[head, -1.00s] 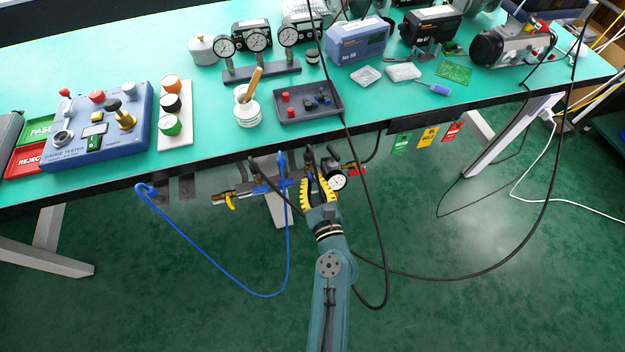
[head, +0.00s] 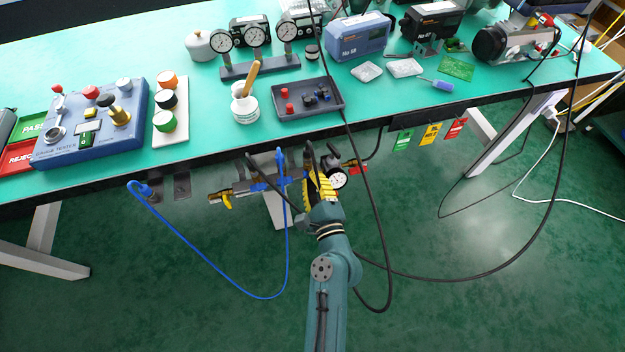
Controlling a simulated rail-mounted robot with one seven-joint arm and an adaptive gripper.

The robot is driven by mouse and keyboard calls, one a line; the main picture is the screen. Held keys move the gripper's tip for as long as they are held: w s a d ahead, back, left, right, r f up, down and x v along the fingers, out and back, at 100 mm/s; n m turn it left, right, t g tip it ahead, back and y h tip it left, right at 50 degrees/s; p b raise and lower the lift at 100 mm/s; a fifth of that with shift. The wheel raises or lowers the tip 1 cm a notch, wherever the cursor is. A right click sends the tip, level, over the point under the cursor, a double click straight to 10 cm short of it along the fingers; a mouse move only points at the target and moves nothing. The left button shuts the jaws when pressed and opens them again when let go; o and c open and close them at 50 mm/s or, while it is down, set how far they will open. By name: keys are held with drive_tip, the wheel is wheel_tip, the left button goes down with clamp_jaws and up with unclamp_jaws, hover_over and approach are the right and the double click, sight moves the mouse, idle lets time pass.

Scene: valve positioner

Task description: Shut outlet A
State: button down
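An air manifold (head: 240,188) hangs under the bench's front edge. It has a yellow handle (head: 226,201) at the left end, blue parts in the middle, a round gauge (head: 338,180) and a red handle (head: 357,168) at the right. No outlet letter is readable, so I cannot tell which one is outlet A. My gripper (head: 320,184), with yellow fingers, is at the manifold just left of the gauge. Its fingers overlap in this view and hide the fitting behind them. I cannot tell whether they touch or hold anything.
A blue hose (head: 205,262) loops down from the bench edge to the manifold. Black cables hang close to the right of my arm. The green bench top (head: 400,108) above holds a tester, gauges and a parts tray (head: 300,112). The floor at left is clear.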

drive_tip(key=n+b, duration=0.2)
drive_tip(key=n, duration=0.4)
drive_tip(key=shift+f, duration=0.15)
drive_tip(key=shift+n, duration=0.3)
drive_tip(key=c, duration=1.2)
unclamp_jaws()
drive_tip(key=shift+o, duration=0.2)
drive_tip(key=v, duration=1.2)
